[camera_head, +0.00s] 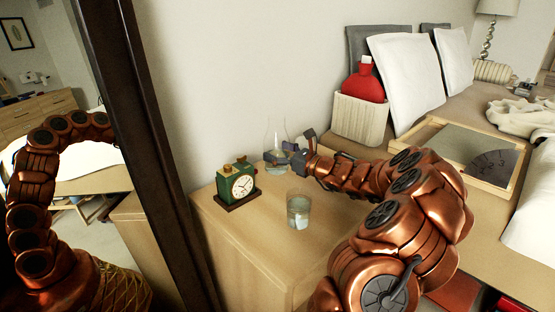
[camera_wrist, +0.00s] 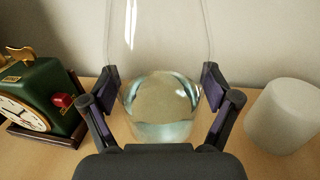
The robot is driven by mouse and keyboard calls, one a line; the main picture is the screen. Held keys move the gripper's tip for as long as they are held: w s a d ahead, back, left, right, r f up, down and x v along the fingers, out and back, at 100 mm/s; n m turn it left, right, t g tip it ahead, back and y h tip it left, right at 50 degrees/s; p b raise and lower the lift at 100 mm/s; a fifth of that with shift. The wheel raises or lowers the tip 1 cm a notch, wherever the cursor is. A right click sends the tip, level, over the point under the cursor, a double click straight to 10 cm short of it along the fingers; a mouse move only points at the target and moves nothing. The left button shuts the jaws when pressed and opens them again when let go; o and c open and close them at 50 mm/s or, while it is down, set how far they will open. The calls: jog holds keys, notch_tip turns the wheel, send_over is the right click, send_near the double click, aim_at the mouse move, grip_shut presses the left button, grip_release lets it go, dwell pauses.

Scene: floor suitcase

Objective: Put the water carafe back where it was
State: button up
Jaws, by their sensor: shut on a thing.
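The water carafe (camera_head: 276,143) is clear glass and stands near the back of the wooden nightstand (camera_head: 262,232), by the wall. It looks upright, with some water at the bottom. In the wrist view the carafe (camera_wrist: 160,92) is between the two fingers. My gripper (camera_head: 292,158) is shut on its lower part, with one finger on each side in the wrist view (camera_wrist: 160,98). In the wrist view its base appears at or very near the nightstand top; I cannot tell whether it touches.
A green clock (camera_head: 240,184) stands left of the carafe. A glass of water (camera_head: 298,210) stands in front of it. A white cylinder (camera_wrist: 285,115) is to the right in the wrist view. A mirror is at left.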

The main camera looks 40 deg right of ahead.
jog(key=shift+f, duration=0.6)
jog(key=shift+f, duration=0.15)
jog(key=o, duration=1.6)
jog(key=p+v, duration=0.3)
jog(key=v, duration=0.7)
jog(key=shift+s+d, duration=0.15)
jog(key=shift+s, duration=0.1)
jog(key=shift+s+d, duration=0.1)
jog(key=shift+s, duration=0.6)
